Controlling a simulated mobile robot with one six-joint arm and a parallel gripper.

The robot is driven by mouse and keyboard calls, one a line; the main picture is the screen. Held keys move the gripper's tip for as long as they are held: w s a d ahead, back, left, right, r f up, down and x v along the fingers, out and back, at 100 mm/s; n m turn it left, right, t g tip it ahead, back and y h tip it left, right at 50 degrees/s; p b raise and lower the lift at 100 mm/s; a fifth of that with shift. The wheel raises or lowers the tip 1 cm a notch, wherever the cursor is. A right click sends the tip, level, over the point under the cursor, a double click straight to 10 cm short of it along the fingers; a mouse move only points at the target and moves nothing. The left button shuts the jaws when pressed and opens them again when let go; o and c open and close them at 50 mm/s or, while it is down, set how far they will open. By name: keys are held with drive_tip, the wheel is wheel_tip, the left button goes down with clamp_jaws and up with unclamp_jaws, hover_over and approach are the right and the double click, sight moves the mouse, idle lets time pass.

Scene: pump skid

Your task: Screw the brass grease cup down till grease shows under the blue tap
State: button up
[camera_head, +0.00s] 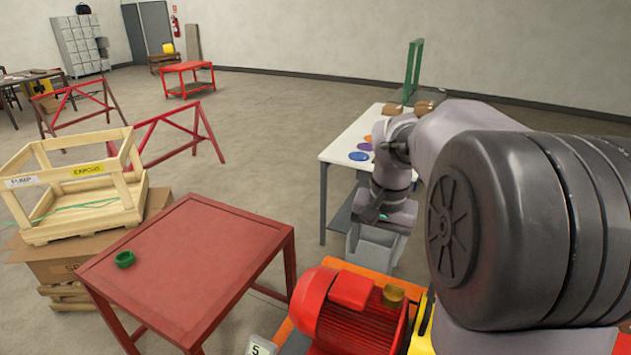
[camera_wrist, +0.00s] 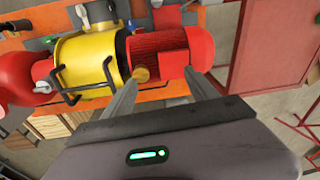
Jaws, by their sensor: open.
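The brass grease cup (camera_head: 393,295) shows beside the red motor (camera_head: 345,310) in the head view. In the wrist view a round brass piece (camera_wrist: 141,74), seemingly the same cup, sits at the joint between the red motor (camera_wrist: 160,55) and a yellow housing (camera_wrist: 85,60). My gripper (camera_wrist: 160,77) is open, its two fingers apart and holding nothing. The brass piece is near the left fingertip in the picture; I cannot tell if they touch. No grease is discernible.
A red table (camera_head: 190,265) with a green ring (camera_head: 125,259) stands left of the skid. A wooden crate (camera_head: 75,190) is further left. A white table (camera_head: 345,140) with coloured discs stands behind my arm. Black bars (camera_wrist: 108,70) cross the yellow housing. Open floor lies beyond.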

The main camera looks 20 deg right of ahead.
drive_tip(key=m+g+p, duration=0.1)
drive_tip(key=p, duration=0.3)
approach(395, 287)
wheel_tip(395, 287, down, 9)
drive_tip(key=shift+w+d+r+b, duration=0.15)
drive_tip(key=shift+b, duration=0.3)
drive_tip(key=c, duration=1.4)
drive_tip(key=shift+o, duration=0.2)
drive_tip(key=shift+m, duration=0.3)
